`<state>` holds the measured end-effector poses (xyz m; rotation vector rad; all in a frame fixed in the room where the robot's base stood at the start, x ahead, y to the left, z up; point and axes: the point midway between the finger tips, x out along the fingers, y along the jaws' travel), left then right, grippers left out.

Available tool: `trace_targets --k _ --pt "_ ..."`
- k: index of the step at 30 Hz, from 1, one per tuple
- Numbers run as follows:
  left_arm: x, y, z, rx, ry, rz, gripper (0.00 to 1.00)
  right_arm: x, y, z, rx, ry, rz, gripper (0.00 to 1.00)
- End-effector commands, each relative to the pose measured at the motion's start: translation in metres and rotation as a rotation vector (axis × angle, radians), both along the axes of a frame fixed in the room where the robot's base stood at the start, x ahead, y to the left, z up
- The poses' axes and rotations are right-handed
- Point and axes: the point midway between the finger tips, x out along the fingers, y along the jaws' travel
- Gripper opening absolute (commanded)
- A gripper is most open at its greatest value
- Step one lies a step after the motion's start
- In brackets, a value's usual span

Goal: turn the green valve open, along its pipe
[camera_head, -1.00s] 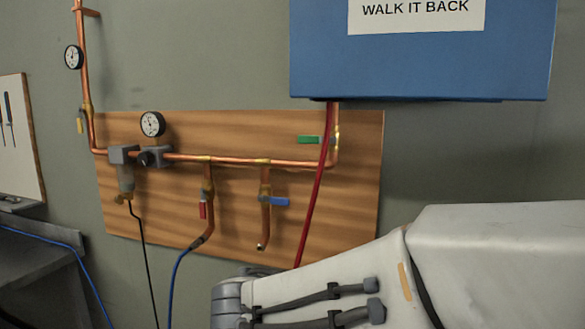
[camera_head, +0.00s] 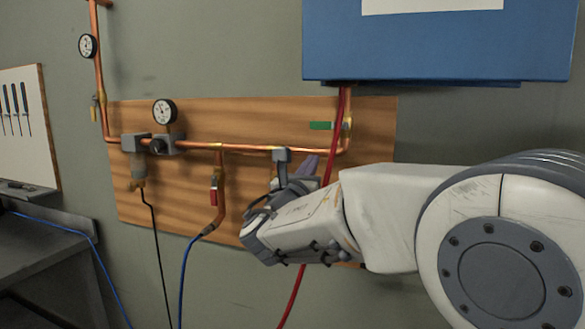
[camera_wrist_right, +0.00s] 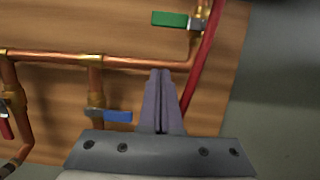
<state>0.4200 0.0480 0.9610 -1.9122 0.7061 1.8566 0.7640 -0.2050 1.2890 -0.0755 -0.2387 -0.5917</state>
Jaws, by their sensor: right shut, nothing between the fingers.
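The green valve handle (camera_head: 321,126) lies horizontal, across the vertical copper pipe (camera_head: 347,132) at the right of the wooden board. In the right wrist view the green handle (camera_wrist_right: 170,19) shows at the top, left of its brass valve body (camera_wrist_right: 200,20). My right gripper (camera_wrist_right: 160,73) is shut and empty, with its fingertips below the green handle and apart from it, close to the horizontal pipe in the picture. In the head view my right gripper (camera_head: 310,163) is partly hidden by its own wrist. My left gripper is not in view.
A red hose (camera_head: 333,140) hangs just beside the green valve. A blue handle (camera_wrist_right: 109,115) and a red handle (camera_head: 213,197) sit on lower branches. A blue box (camera_head: 440,45) overhangs above. Bare wall lies right of the board.

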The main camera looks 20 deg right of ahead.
Motion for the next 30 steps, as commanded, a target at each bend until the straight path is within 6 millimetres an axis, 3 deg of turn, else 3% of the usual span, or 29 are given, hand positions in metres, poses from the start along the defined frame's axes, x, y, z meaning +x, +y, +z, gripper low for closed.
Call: trace_targets --k 4,6,12,30 --pt "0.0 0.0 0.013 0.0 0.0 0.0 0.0 0.023 -0.017 0.012 0.001 -0.001 -0.003 0.0" --pt "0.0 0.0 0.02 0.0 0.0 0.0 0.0 0.021 -0.014 0.028 0.002 -0.003 0.002 0.0" --pt "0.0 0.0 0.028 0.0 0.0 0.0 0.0 0.02 -0.013 0.044 0.002 0.0 0.001 0.0" --pt "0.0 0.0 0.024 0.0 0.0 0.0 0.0 0.021 -0.013 0.046 0.018 -0.011 0.002 0.0"
